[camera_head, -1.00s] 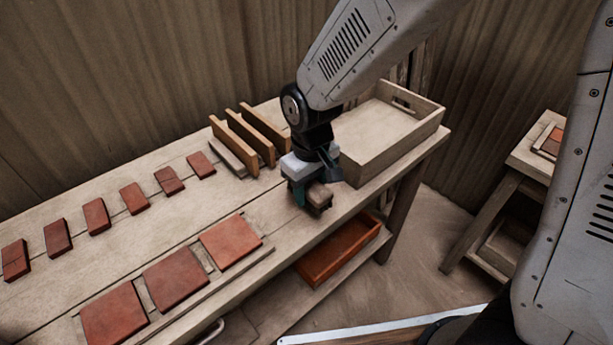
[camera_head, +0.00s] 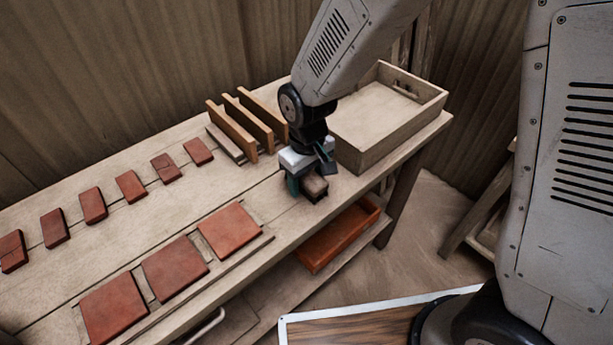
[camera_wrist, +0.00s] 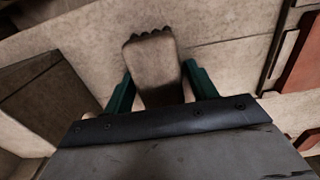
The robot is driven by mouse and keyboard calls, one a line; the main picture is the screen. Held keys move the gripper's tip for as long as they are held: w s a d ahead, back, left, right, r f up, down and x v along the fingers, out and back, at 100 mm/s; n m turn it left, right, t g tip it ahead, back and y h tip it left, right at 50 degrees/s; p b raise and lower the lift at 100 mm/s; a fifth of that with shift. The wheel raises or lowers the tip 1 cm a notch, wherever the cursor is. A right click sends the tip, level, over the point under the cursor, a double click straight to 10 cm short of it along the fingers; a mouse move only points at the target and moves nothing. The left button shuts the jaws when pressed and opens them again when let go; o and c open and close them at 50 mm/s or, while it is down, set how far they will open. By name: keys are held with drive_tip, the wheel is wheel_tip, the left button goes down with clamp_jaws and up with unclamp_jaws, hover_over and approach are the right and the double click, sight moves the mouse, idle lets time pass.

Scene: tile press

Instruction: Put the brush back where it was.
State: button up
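The brush (camera_head: 315,186) is a small pale brown wooden piece near the front edge of the table, left of the wooden tray. In the wrist view the brush (camera_wrist: 153,62) points away from me, with a scalloped far end. My gripper (camera_head: 304,183) points down over the table. Its green fingers (camera_wrist: 159,75) stand on both sides of the brush, close against it, and appear shut on it. I cannot tell whether the brush touches the tabletop or hangs just above it. Its near end is hidden by the gripper body.
The open wooden tray (camera_head: 367,159) stands to the right. A rack with upright boards (camera_head: 248,125) stands behind my gripper. Several small red tiles (camera_head: 130,187) form a row at left, and larger red tiles (camera_head: 174,270) lie along the front. An orange-brown bin (camera_head: 339,238) sits below.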

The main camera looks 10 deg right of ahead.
sight(307, 174)
drive_tip(key=shift+r, duration=0.15)
wheel_tip(307, 174, up, 11)
drive_tip(key=s+d+r+m, duration=0.2)
drive_tip(key=s+d+r, duration=0.1)
drive_tip(key=d+r, duration=0.35)
drive_tip(key=s+d+r+m, duration=0.2)
drive_tip(key=s+d, duration=0.5)
drive_tip(key=s, duration=0.1)
drive_tip(key=s+d+r+m+t, duration=0.1)
drive_tip(key=s+d+r+m, duration=0.1)
drive_tip(key=s+d, duration=0.5)
drive_tip(key=shift+s+r+m, duration=0.4)
drive_tip(key=shift+s+r, duration=0.1)
drive_tip(key=shift+s, duration=0.2)
